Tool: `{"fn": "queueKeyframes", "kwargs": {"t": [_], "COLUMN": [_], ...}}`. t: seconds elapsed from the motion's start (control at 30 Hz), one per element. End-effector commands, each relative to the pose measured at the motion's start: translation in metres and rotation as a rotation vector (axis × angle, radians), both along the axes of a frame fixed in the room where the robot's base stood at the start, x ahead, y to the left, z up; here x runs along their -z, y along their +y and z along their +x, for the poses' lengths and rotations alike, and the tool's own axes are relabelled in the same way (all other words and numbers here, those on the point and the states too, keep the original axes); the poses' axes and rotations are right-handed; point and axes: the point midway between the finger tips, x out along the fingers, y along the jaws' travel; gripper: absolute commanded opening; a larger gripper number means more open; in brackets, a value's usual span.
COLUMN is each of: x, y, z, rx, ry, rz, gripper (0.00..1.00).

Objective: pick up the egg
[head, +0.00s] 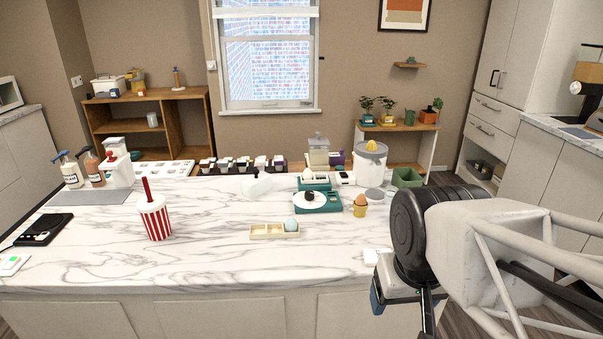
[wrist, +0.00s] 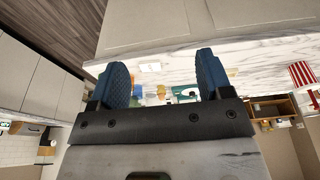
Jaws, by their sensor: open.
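Egg-shaped things show in several places in the head view. A pale blue-green egg (head: 291,225) sits in the right end of a cream tray (head: 265,231). A brown-orange egg (head: 361,199) sits in a small yellow cup (head: 360,211). A whitish round thing (head: 307,174), perhaps an egg, is on a green device behind. My gripper (head: 378,298) is low at the counter's front right edge, apart from all of them. The wrist view shows its blue fingers (wrist: 162,64) spread wide with nothing held. Its view is upside down, and the eggs are too small to tell there.
The marble counter (head: 215,255) is clear at front centre. A striped cup with a straw (head: 155,218) stands left. A green scale with a white plate (head: 316,201) is behind the tray. A white block (head: 371,257) lies near my gripper; a lidded container (head: 370,165) stands behind.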

Motion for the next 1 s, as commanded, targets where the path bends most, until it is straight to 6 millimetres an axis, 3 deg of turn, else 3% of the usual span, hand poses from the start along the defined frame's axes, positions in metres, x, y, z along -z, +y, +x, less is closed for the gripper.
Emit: {"fn": "queueKeyframes", "kwargs": {"t": [0.27, 0.47, 0.67, 1.0], "x": [-0.002, -0.008, -0.020, -0.038], "y": [0.002, 0.012, 0.028, 0.058], "z": [0.007, 0.039, 0.097, 0.211], "rx": [-0.004, -0.023, -0.047, -0.055], "ry": [-0.010, -0.059, -0.153, -0.344], "rz": [0.007, 0.043, 0.100, 0.183], "gripper": [0.72, 0.72, 0.72, 0.72]}}
